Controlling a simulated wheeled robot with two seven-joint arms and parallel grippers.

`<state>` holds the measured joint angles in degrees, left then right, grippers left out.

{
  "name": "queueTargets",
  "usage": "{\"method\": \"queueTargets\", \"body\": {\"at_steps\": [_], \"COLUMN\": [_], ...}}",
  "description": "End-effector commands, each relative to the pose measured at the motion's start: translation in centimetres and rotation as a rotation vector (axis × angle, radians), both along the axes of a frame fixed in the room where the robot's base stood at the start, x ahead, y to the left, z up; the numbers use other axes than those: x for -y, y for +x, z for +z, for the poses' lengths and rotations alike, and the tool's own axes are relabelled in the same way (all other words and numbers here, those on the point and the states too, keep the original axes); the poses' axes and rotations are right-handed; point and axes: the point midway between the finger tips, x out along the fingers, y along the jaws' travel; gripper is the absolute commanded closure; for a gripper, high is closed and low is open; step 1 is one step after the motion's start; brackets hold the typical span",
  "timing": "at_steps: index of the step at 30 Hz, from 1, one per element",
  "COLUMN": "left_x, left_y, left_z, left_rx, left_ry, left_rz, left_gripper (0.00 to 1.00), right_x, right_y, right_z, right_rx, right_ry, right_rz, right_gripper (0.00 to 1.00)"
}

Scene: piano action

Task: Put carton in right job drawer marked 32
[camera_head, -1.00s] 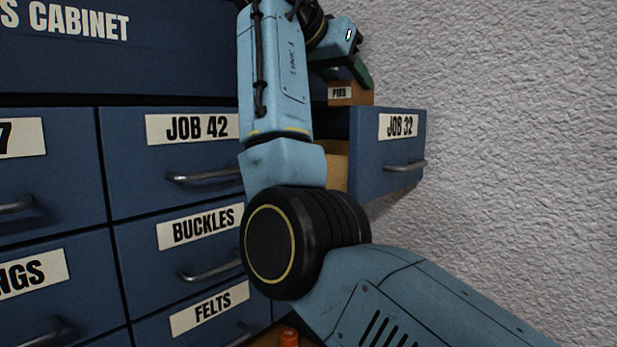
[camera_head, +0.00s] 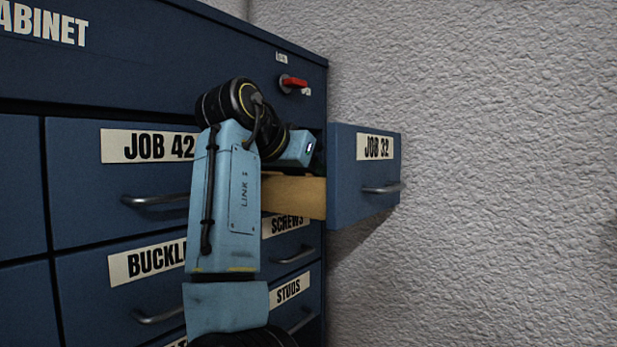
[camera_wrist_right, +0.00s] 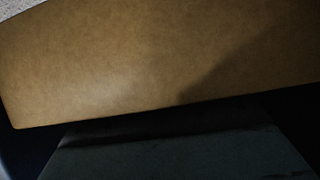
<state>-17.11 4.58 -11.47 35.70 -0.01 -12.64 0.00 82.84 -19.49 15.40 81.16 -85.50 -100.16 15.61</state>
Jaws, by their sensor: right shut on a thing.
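The drawer marked JOB 32 (camera_head: 345,190) is pulled out at the right end of the cabinet, its wooden side (camera_head: 295,195) showing. My right arm comes up from below in front of the cabinet, and my right gripper (camera_head: 313,160) is low behind the drawer front, its fingers mostly hidden. It is shut on the carton. The carton is hidden in the head view. In the right wrist view the brown carton (camera_wrist_right: 150,65) fills the upper part, slightly tilted, close to the camera. Whether it touches the drawer bottom cannot be told. My left gripper is not in view.
The blue cabinet has shut drawers marked JOB 42 (camera_head: 110,180), BUCKLES (camera_head: 100,300), SCREWS and STUDS (camera_head: 290,300). A red-handled lock (camera_head: 293,82) is above the open drawer. A textured wall (camera_head: 500,150) stands close on the right.

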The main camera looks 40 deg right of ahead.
Motion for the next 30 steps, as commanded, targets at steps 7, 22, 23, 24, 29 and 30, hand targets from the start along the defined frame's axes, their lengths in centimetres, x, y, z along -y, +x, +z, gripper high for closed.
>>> {"method": "queueTargets", "body": {"at_steps": [7,22,23,24,29,30], "left_x": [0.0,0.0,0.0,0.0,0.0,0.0], "left_y": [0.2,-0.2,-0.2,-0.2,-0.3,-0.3], "left_z": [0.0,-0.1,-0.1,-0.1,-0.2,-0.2], "left_rx": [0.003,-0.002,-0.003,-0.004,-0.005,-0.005], "left_ry": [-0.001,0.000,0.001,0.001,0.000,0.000], "left_rz": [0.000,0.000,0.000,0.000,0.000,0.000], "left_gripper": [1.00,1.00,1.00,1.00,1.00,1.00], "right_x": [0.0,0.0,0.0,0.0,-0.9,-1.4], "right_y": [0.0,0.0,0.0,0.0,-0.3,-0.5], "right_z": [0.0,-0.3,-0.3,-0.3,0.5,0.8], "right_rx": [0.001,0.001,0.001,0.001,0.002,0.002], "right_ry": [-0.001,0.000,0.000,0.000,0.000,0.000], "right_rz": [0.000,0.000,0.000,0.000,0.001,0.001], "right_gripper": [0.81,0.33,0.33,0.33,0.33,0.33]}}
